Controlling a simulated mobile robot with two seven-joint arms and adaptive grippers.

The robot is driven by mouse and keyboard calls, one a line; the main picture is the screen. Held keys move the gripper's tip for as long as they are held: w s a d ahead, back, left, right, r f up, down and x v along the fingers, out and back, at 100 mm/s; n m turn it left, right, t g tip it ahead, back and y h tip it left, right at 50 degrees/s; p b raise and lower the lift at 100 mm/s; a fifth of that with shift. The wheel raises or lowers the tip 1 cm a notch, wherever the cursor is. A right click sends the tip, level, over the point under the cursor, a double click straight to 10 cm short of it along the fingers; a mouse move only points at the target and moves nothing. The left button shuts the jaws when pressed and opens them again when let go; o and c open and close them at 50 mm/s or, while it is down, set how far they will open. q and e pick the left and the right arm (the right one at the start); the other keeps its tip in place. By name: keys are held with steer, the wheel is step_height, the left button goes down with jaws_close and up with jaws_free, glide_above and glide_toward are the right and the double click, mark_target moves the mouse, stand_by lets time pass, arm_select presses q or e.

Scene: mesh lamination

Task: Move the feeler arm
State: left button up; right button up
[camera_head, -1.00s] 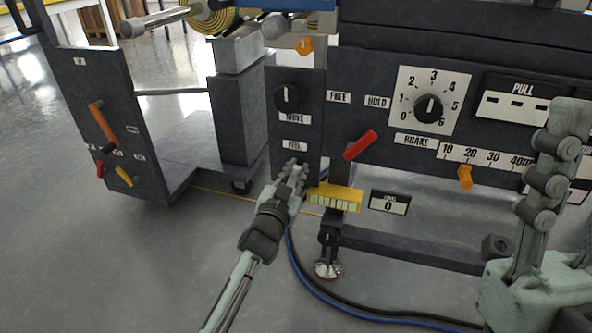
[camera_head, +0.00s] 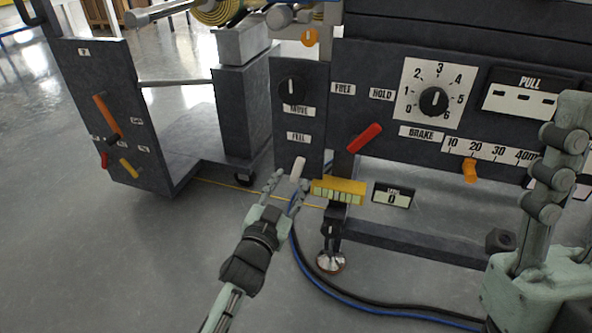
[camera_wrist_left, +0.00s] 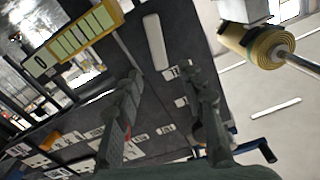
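The feeler arm, a pale rounded lever (camera_head: 298,168), stands below the FEEL label (camera_head: 298,137) on the dark machine panel. It also shows as a pale bar in the left wrist view (camera_wrist_left: 155,42). My left gripper (camera_head: 289,187) is just below and in front of the lever, its fingers apart and empty. In the left wrist view the open fingers (camera_wrist_left: 168,88) point toward the panel, and the lever lies beyond their tips. In the head view the lever's lower end is close to the fingertips; contact cannot be told. My right gripper (camera_head: 550,185) is partly in view at the right.
A yellow block (camera_head: 338,191) sits right of the lever, close to my left gripper. A red handle (camera_head: 365,138) and a small counter display (camera_head: 392,196) are further right. A black knob (camera_head: 291,89) is above. Black and blue cables (camera_head: 335,287) run along the floor below.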

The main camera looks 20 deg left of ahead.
arm_select(q)
steer(key=s, duration=0.3)
steer(key=shift+s+a, duration=0.1)
steer(key=shift+s, duration=0.25)
